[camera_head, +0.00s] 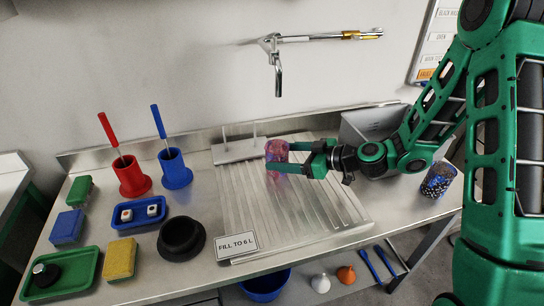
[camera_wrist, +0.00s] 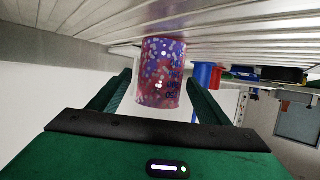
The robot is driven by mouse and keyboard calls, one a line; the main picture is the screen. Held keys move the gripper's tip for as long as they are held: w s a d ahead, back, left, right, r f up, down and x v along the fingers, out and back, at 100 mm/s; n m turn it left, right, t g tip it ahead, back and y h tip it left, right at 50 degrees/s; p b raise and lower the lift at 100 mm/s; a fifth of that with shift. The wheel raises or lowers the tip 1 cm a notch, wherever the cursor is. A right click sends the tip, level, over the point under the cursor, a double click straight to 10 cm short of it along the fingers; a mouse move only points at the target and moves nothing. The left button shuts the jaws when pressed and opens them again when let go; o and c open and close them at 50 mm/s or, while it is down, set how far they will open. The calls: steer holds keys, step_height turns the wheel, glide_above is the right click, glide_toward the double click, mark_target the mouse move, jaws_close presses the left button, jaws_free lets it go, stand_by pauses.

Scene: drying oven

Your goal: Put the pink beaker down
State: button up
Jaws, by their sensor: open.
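The pink beaker (camera_head: 276,150) is see-through and holds pink and blue bits. It is upright at the grooved metal drainboard (camera_head: 235,205), toward its back. In the wrist view, the beaker (camera_wrist: 163,72) is between my two fingers, and its base end meets the ribbed board. My gripper (camera_head: 285,158) reaches in from the right with its jaws open around the beaker. In the wrist view, a finger of my gripper (camera_wrist: 160,88) shows on each side, with a visible gap on the left; contact on the right is hard to tell.
A beaker of dark bits (camera_head: 438,180) stands at right. Red (camera_head: 133,177) and blue (camera_head: 175,170) holders, a black bowl (camera_head: 181,239) and a "FILL TO 6 L" sign (camera_head: 237,245) are left.

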mark_target(287, 159)
steer(key=v, duration=0.6)
steer(key=shift+s+d+f, duration=0.15)
steer(key=shift+s+d, duration=0.05)
steer(key=shift+s, duration=0.05)
steer(key=s+d+g+h, duration=0.1)
steer(key=d, duration=0.1)
steer(key=s+d+f+m+h, duration=0.1)
steer(key=s+d+h, duration=0.1)
steer(key=d, duration=0.1)
steer(key=s+d+g+h, duration=0.1)
steer(key=s+d, duration=0.1)
steer(key=d, duration=0.1)
steer(key=shift+s+f+m+g, duration=0.2)
steer(key=shift+f+m+g, duration=0.1)
steer(key=shift+m, duration=0.1)
steer(key=s+d+r+m+g+h, duration=0.2)
steer(key=s+d+m+h, duration=0.5)
steer(key=d, duration=0.7)
steer(key=s+d+r+m+g, duration=0.1)
steer(key=s+d+r+m, duration=0.2)
steer(key=s, duration=0.6)
steer(key=s+d+r+m+g+h, duration=0.1)
steer(key=s+d+r+m, duration=0.2)
steer(key=s+d+m, duration=0.3)
steer(key=s, duration=0.3)
steer(key=shift+d+r+m, duration=0.35)
steer(key=shift+d+m, duration=0.05)
